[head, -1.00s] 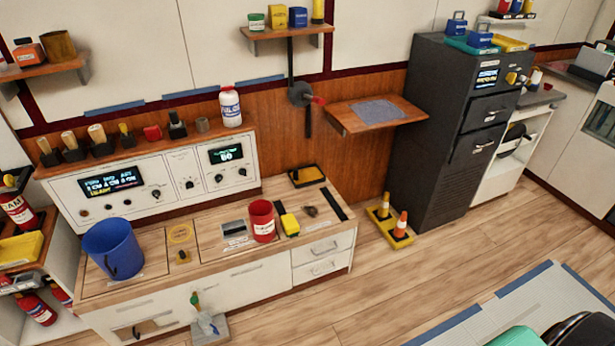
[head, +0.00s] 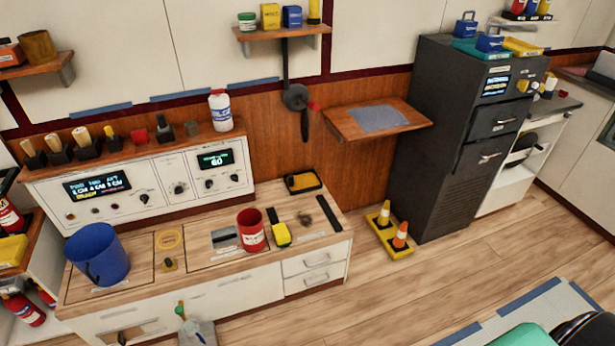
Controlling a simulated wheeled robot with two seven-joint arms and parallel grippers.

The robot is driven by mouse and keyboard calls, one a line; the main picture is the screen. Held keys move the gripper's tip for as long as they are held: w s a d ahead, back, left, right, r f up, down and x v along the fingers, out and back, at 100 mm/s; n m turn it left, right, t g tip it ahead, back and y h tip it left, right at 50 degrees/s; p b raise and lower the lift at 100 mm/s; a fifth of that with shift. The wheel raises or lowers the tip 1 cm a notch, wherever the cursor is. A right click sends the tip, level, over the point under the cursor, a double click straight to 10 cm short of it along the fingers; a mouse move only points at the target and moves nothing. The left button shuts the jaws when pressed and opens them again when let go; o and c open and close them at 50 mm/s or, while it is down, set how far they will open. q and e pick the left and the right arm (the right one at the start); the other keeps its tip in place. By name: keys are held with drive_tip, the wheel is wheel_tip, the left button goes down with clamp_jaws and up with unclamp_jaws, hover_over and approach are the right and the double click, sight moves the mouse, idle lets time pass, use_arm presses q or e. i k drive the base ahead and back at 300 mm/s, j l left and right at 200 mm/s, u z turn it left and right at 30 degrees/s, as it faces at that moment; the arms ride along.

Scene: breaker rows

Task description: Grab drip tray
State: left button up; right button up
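No item in the head view is clearly marked as the drip tray. A shallow black tray (head: 318,187) with a yellow item in it lies at the back right of the wooden counter. A teal tray (head: 466,47) and a yellow tray (head: 523,47) lie on top of the dark cabinet. I cannot tell which of these, if any, is the drip tray. Neither of my grippers is in view.
The wooden counter (head: 215,262) holds a blue bucket (head: 98,254), a red can (head: 250,232) and a yellow object (head: 282,235). A dark cabinet (head: 440,140) stands right, with small cones on a yellow base (head: 393,246) beside it.

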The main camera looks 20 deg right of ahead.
sight(306, 181)
drive_tip(key=i+l, duration=0.15)
drive_tip(key=l, duration=0.25)
drive_tip(key=i+l, duration=0.15)
drive_tip(key=l, duration=0.25)
drive_tip(key=i+l, duration=0.1)
drive_tip(key=l, duration=0.35)
drive_tip(key=i+l+u, duration=0.1)
drive_tip(key=l, duration=0.3)
drive_tip(key=i+l, duration=0.2)
drive_tip(key=l, duration=0.2)
drive_tip(key=i+l, duration=0.1)
drive_tip(key=l, duration=0.35)
